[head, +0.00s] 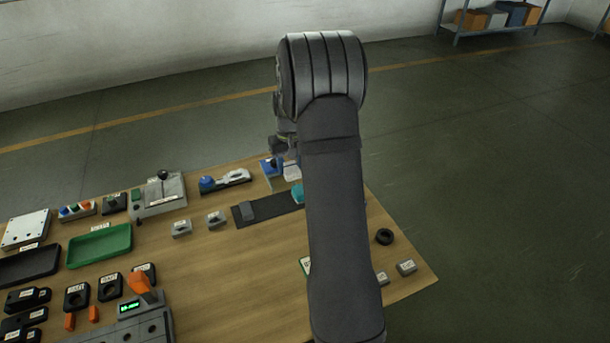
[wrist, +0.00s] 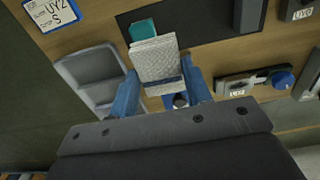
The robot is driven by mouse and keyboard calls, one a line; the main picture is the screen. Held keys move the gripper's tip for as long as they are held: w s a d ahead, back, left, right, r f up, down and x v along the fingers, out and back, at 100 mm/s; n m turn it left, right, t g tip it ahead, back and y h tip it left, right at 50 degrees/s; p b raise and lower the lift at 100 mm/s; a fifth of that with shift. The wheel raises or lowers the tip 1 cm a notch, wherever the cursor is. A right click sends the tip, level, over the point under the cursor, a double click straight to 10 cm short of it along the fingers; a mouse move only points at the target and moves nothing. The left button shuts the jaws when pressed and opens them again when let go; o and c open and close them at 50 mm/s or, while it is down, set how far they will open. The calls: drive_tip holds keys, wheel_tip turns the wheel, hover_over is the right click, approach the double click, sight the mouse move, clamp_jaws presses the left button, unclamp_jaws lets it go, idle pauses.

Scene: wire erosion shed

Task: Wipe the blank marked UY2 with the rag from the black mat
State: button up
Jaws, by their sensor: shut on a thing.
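My gripper (wrist: 165,97) is shut on a whitish, quilted rag (wrist: 157,60) with a dark blue band, held between its blue fingers. In the head view my arm hides most of the gripper; a blue part and a pale patch show beside it. The black mat (head: 270,209) lies beyond the middle of the table and shows as a dark strip (wrist: 195,14) in the wrist view. A card reading UY2 S (wrist: 57,12) is at upper left there. A grey block (wrist: 298,9) has a label like UY9 or UY0. I cannot tell which block is UY2.
A teal item (wrist: 142,29) and a grey block (head: 247,210) lie on the mat. A grey two-part tray (wrist: 72,71) is beside the gripper. A blue-knobbed clamp (head: 225,180), small blocks (head: 181,229), a green tray (head: 99,246) and a black ring (head: 384,237) share the table.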

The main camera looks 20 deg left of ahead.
drive_tip(key=w+a, duration=0.2)
drive_tip(key=a, duration=0.9)
hover_over(235, 173)
drive_tip(key=f, duration=0.1)
drive_tip(key=shift+a+f, duration=0.1)
drive_tip(key=shift+f, duration=3.15)
drive_tip(key=shift+s+d+f, duration=0.3)
drive_tip(key=shift+d+f, duration=0.1)
drive_tip(key=shift+f, duration=0.15)
drive_tip(key=shift+c, duration=0.3)
drive_tip(key=shift+s+d, duration=1.1)
drive_tip(key=w+a, duration=0.3)
drive_tip(key=shift+r, duration=0.15)
wheel_tip(235, 173, up, 8)
drive_tip(key=shift+f, duration=0.1)
